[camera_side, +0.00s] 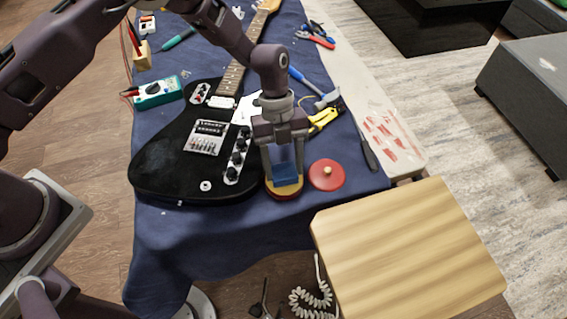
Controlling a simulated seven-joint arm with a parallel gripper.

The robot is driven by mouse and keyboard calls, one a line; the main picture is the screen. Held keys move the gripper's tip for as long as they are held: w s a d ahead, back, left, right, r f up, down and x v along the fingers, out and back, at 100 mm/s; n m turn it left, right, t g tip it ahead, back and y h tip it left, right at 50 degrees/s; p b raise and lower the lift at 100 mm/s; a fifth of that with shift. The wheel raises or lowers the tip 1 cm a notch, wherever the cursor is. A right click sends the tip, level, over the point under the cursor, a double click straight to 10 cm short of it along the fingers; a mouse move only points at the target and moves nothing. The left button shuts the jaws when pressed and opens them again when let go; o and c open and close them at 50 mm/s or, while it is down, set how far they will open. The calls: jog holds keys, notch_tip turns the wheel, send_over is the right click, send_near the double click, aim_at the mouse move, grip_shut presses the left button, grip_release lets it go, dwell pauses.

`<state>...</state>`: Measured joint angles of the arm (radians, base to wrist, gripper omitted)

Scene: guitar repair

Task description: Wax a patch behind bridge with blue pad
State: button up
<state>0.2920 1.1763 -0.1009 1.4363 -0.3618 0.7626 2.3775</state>
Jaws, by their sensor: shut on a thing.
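A black electric guitar (172,167) lies on the blue cloth, its neck pointing to the back. Its silver bridge (207,138) sits in the middle of the body, with bare black surface around it. My gripper (284,165) points down just right of the guitar body, shut on the blue pad (286,175). The pad is at the open round wax tin (284,193), which has a yellowish inside and a red rim. I cannot tell whether the pad touches the wax. The red lid (327,175) lies to the right of the tin.
A teal multimeter (158,92) lies left of the guitar. A hammer (318,93), a yellow tool (323,119) and a dark file (366,150) lie to the right. A wooden stool (410,255) stands at the front right. Blue cloth (190,240) hangs over the front edge.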

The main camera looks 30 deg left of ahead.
aim_at(283, 169)
jog(key=shift+f, duration=0.4)
dwell(0.8)
jog(key=shift+r, duration=3.5)
